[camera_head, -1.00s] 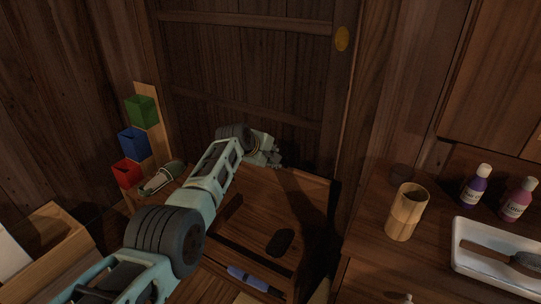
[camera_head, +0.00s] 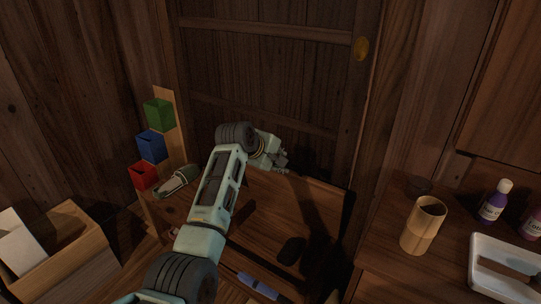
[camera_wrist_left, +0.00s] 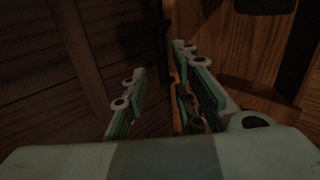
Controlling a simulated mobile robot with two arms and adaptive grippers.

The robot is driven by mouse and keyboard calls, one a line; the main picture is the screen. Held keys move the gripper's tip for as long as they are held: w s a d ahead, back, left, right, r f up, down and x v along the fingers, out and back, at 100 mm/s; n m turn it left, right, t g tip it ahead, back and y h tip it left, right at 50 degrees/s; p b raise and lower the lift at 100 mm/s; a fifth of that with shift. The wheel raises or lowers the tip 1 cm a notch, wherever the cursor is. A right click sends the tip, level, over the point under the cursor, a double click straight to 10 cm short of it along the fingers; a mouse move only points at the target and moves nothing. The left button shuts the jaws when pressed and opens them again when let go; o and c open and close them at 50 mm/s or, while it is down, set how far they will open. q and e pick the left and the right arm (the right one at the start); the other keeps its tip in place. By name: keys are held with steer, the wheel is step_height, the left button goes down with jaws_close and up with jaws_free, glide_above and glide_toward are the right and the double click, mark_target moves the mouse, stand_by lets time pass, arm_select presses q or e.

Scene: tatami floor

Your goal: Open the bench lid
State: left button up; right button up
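The bench (camera_head: 320,215) is a dark brown wooden box against the back wall, its lid forming the top. The lid looks down, though shadow makes its exact angle hard to tell. A dark oval patch (camera_head: 291,250) shows on its front part; I cannot tell if it is a recess, an object or shadow. My left gripper (camera_head: 280,162) is at the lid's back edge near the wall, with my arm crossing over the bench. In the left wrist view its two fingers (camera_wrist_left: 162,88) are apart with nothing clearly held between them. My right gripper is out of view.
Green, blue and red boxes (camera_head: 151,146) hang on an upright board at left, beside a greenish shoe-like item (camera_head: 174,181). An open wooden box (camera_head: 65,260) stands lower left. A blue item (camera_head: 257,287) lies at the bench front. A counter with a wooden cup (camera_head: 424,228) is at right.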

arm_select(q)
steer(key=shift+v, duration=2.6)
